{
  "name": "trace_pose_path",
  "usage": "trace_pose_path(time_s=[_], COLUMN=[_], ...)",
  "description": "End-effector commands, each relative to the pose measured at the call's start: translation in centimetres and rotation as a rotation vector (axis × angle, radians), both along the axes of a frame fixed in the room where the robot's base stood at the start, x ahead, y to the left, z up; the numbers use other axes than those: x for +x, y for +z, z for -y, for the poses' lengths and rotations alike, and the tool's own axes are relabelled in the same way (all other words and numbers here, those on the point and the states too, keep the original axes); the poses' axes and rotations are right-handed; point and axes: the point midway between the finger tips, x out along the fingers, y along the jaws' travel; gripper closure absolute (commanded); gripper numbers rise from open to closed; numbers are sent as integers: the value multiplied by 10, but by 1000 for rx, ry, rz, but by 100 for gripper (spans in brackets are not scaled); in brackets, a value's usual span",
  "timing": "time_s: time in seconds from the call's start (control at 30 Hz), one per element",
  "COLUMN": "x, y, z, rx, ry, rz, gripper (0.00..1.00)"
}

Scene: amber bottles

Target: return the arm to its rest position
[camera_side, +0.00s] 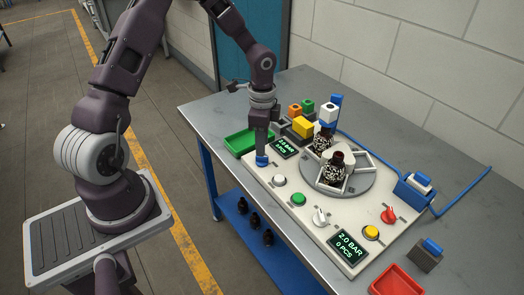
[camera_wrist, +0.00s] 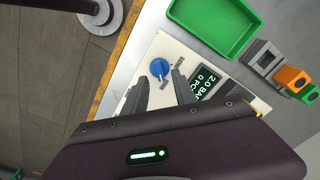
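My gripper (camera_side: 262,152) points down just above the blue knob (camera_side: 262,161) at the left corner of the white control panel (camera_side: 290,215). In the wrist view my gripper (camera_wrist: 160,82) has its two dark fingers apart with nothing held between them. The blue knob (camera_wrist: 159,68) shows in the gap, just beyond the fingertips; I cannot tell the exact height between them. Two amber bottles with patterned labels, a front one (camera_side: 334,168) and a rear one (camera_side: 323,138), stand on the grey round turntable (camera_side: 320,187).
A green tray (camera_side: 240,143) lies left of the panel. Coloured blocks (camera_side: 303,126) stand behind it. A red tray (camera_side: 398,281) and a blue-topped block (camera_side: 428,250) are at the right. White, green and yellow buttons and a red knob (camera_side: 388,215) rise from the panel.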

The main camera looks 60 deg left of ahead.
Motion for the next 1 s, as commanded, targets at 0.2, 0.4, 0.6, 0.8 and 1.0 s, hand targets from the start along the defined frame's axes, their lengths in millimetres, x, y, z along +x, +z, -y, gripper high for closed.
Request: trace_pose_path(time_s=[0.2,0.4,0.6,0.8,1.0], x=[0,0,-7,-64,-158], y=[30,32,58,167,236], z=[0,0,5,38,83], rx=[1,0,42,155,41], ry=[0,-1,32,273,588], rz=[-1,-1,19,165,373], gripper=[67,67,67,67,67])
